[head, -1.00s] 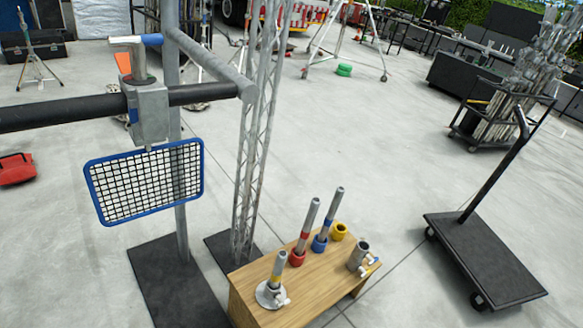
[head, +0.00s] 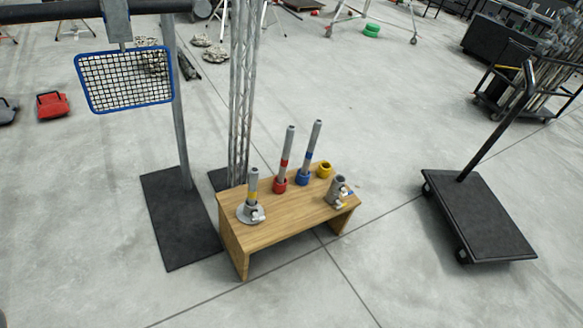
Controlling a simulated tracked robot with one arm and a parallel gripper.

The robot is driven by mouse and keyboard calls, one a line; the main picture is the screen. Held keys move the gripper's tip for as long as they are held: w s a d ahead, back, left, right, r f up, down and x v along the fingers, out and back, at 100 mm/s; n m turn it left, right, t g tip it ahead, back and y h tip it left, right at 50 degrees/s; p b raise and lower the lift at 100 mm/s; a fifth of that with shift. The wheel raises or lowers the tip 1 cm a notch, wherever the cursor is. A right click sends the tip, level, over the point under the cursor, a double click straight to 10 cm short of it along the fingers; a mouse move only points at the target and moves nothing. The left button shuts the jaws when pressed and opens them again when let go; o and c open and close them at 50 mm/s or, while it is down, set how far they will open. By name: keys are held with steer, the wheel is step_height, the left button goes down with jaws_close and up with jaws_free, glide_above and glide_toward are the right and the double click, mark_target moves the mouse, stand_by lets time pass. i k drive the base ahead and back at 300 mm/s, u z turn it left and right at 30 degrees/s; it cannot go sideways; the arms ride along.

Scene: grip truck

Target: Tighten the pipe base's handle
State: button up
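The pipe base (head: 251,213) is a round silver flange with a small handle at its side. It stands on the left end of a wooden bench (head: 275,230). A short pipe with a yellow band (head: 253,185) stands upright in it. The handle is too small to tell whether it is tight. My gripper is not in view.
On the bench stand a red-banded pipe (head: 286,155) in a red ring, a blue-banded pipe (head: 312,148) in a blue ring, a yellow ring (head: 324,169) and a metal clamp (head: 338,191). A flat cart (head: 480,215) stands right. A blue-framed grid (head: 125,80) hangs left. Floor in front is clear.

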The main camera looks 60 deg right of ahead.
mark_target(256, 217)
steer(key=z, duration=0.05)
steer(key=k, duration=0.4)
steer(key=z, duration=0.85)
steer(key=i, duration=1.05)
steer(key=u, duration=0.05)
steer(key=k, duration=0.45)
steer(key=z, duration=0.9)
steer(key=i, duration=1.2)
steer(key=u, duration=0.2)
